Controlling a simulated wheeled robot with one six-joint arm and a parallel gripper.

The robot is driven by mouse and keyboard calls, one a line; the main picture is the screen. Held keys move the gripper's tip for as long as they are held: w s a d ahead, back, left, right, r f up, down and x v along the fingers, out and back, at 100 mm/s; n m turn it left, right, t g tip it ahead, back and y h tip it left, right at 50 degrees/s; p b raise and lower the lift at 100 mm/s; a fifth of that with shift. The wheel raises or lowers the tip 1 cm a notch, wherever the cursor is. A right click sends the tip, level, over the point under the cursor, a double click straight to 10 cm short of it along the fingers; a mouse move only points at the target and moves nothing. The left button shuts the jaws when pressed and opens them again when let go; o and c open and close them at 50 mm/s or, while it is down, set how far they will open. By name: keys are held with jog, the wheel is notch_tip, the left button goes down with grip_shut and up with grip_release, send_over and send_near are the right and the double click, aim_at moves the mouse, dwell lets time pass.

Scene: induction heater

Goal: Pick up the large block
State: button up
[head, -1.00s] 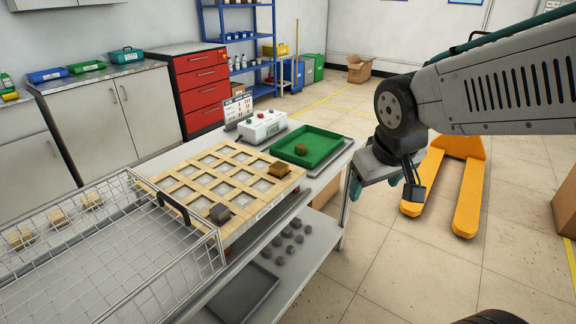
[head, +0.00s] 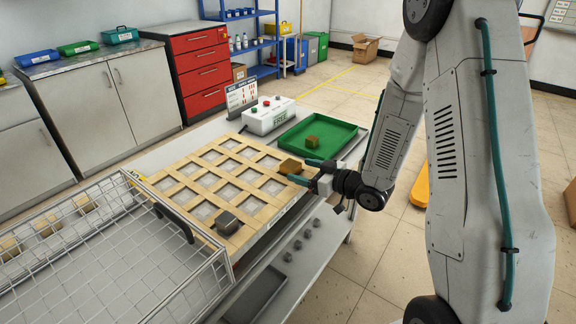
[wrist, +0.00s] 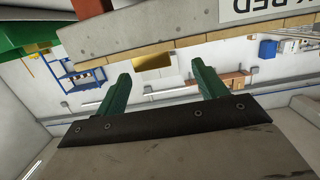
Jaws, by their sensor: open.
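A brass-coloured block (head: 290,166) sits at the right edge of the wooden grid tray (head: 168,184). A dark grey block (head: 227,223) sits at the tray's near corner. A smaller brown block (head: 312,142) lies in the green tray (head: 345,130). My gripper (head: 299,171) is open and empty, with its green fingers level with the brass block and pointing at it from the right. In the wrist view, the brass block (wrist: 153,62) shows beyond and between the open fingertips (wrist: 161,71). Contact with it cannot be told.
A wire basket (head: 110,262) with tan blocks stands at the near left of the bench. A white control box (head: 268,117) and a sign (head: 241,95) stand behind the grid tray. Several small grey pieces (head: 298,244) lie on the shelf below. Open floor is to the right.

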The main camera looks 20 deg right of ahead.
aim_at(284, 163)
jog(key=x, duration=0.5)
jog(key=d+x, duration=0.1)
jog(key=x, duration=0.1)
jog(key=shift+w+a+f, duration=0.2)
jog(key=shift+w+a, duration=0.05)
jog(key=shift+w, duration=0.3)
jog(key=shift+r, duration=0.1)
grip_shut()
